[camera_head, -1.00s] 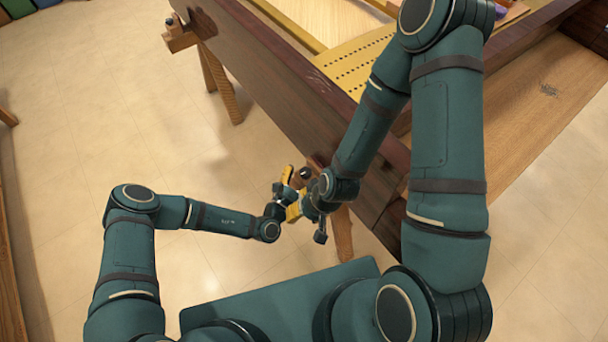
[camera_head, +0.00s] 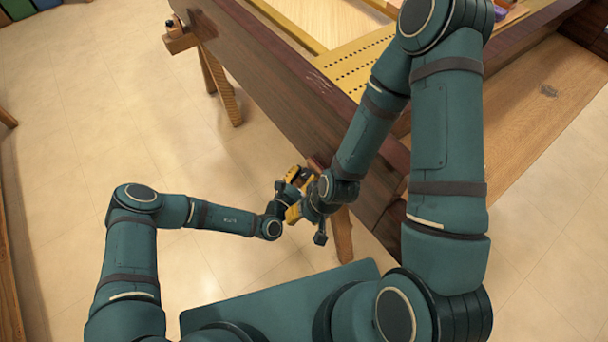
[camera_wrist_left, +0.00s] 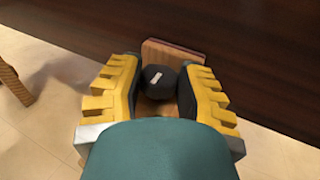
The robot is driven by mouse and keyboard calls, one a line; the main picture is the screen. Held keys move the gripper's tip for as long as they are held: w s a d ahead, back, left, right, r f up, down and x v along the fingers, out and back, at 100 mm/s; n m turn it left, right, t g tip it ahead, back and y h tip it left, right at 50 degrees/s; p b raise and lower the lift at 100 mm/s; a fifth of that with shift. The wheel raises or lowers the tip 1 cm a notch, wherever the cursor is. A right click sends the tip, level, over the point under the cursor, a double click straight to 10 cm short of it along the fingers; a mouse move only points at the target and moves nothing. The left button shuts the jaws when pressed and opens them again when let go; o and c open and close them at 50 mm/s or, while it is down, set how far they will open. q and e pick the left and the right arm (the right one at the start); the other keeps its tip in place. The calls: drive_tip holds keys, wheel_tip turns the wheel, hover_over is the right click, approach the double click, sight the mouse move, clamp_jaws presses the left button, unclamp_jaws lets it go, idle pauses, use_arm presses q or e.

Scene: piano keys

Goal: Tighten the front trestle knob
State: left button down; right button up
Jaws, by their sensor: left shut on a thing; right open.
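The front trestle knob (camera_wrist_left: 159,81) is a dark round knob with a white mark on its face, in the left wrist view. It sits in front of a small wooden block (camera_wrist_left: 174,52) against the dark wooden side. My left gripper (camera_wrist_left: 158,88) is shut on the knob, one yellow-backed finger on each side. In the head view my left gripper (camera_head: 299,177) is at the trestle top beside the dark beam, and the knob is mostly hidden there. My right gripper (camera_head: 301,212) is open just below it, partly covered by the arm; its fingertips are hard to make out.
The dark wooden case side (camera_head: 285,85) runs diagonally just beyond my grippers. A trestle leg (camera_head: 342,236) stands close to my right gripper. Another trestle (camera_head: 226,92), with its own knob (camera_head: 171,22), stands at the far end. The tiled floor (camera_head: 110,100) at left is clear.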

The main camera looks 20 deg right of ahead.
use_arm(q)
drive_tip(key=shift+m, duration=0.3)
drive_tip(key=m+g+h+b, duration=0.1)
drive_tip(key=g, duration=0.1)
drive_tip(key=m+g+h+b, duration=0.1)
drive_tip(key=m+g, duration=0.1)
drive_tip(key=m+g+h+b, duration=0.1)
drive_tip(key=g+b, duration=0.1)
drive_tip(key=shift+w+a+f+m+g+h, duration=0.2)
drive_tip(key=shift+w+m+g+h, duration=0.1)
drive_tip(key=shift+g+h, duration=0.1)
drive_tip(key=m+g, duration=0.1)
drive_tip(key=g, duration=0.1)
drive_tip(key=shift+d+r+m+g+h+b, duration=0.1)
drive_tip(key=shift+m+g+h+b, duration=0.2)
drive_tip(key=shift+b, duration=0.05)
drive_tip(key=shift+w+m+g, duration=0.1)
drive_tip(key=shift+m+g, duration=0.85)
drive_tip(key=shift+g, duration=0.55)
drive_tip(key=shift+w+m+g, duration=0.1)
drive_tip(key=shift+m+g, duration=0.85)
drive_tip(key=shift+g, duration=0.55)
drive_tip(key=shift+m+g, duration=0.3)
drive_tip(key=shift+g, duration=0.2)
drive_tip(key=shift+s, duration=0.1)
drive_tip(key=c, duration=0.6)
unclamp_jaws()
drive_tip(key=shift+r, duration=0.1)
drive_tip(key=shift+n+t, duration=0.4)
drive_tip(key=shift+t, duration=0.1)
